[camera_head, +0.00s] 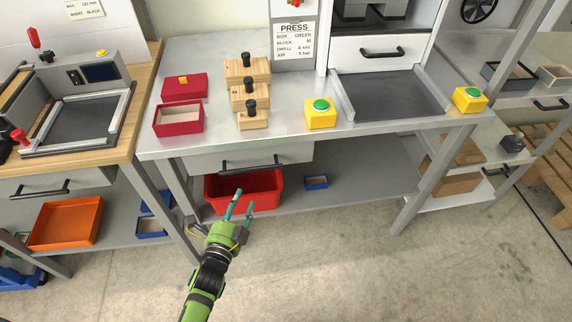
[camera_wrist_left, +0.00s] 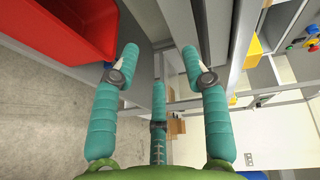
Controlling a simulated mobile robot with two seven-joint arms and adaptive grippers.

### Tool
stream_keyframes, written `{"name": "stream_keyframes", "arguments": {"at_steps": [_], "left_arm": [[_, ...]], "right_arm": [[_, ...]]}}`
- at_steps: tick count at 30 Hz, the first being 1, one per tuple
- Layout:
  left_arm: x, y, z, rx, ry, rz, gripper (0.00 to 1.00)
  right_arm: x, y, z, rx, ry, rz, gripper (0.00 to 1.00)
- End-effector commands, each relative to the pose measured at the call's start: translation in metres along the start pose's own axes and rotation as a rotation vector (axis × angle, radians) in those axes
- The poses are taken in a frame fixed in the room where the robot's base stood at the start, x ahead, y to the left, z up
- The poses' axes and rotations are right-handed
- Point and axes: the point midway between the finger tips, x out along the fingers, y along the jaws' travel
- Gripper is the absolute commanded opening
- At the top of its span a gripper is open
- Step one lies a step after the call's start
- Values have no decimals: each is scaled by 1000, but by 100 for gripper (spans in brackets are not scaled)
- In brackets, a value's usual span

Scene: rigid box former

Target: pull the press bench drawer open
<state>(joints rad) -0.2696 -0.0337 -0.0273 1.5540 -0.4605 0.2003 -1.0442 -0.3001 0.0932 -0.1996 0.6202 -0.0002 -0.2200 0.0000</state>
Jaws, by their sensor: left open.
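The press bench drawer (camera_head: 290,153) has a light grey front under the left part of the steel bench top. It looks shut. Its black bar handle (camera_head: 252,164) runs across the front. My left gripper (camera_head: 243,201) is open and empty, below the handle in the head view and in front of the red bin, apart from the handle. In the left wrist view its teal fingers (camera_wrist_left: 156,58) are spread with nothing held between them. Which grey panel there is the drawer front, I cannot tell. My right gripper is not in view.
A red bin (camera_head: 270,193) and a small blue box (camera_head: 316,183) stand on the lower shelf. The bin also shows in the left wrist view (camera_wrist_left: 75,28). Bench legs (camera_head: 172,190) flank the shelf. Red boxes, wooden blocks and green buttons stand on top. The floor in front is clear.

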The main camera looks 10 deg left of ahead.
Motion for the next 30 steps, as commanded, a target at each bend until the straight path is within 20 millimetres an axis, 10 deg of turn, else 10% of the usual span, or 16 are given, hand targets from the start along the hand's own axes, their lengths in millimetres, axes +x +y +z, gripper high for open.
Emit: {"name": "stream_keyframes", "arguments": {"at_steps": [6,18,30], "left_arm": [[11,-43,-3,129,8,-106,46],[66,-48,-4,125,8,-104,46],[75,-48,-4,124,8,-101,46]], "right_arm": [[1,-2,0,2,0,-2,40],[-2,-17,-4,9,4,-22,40],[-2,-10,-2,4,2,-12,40]]}}
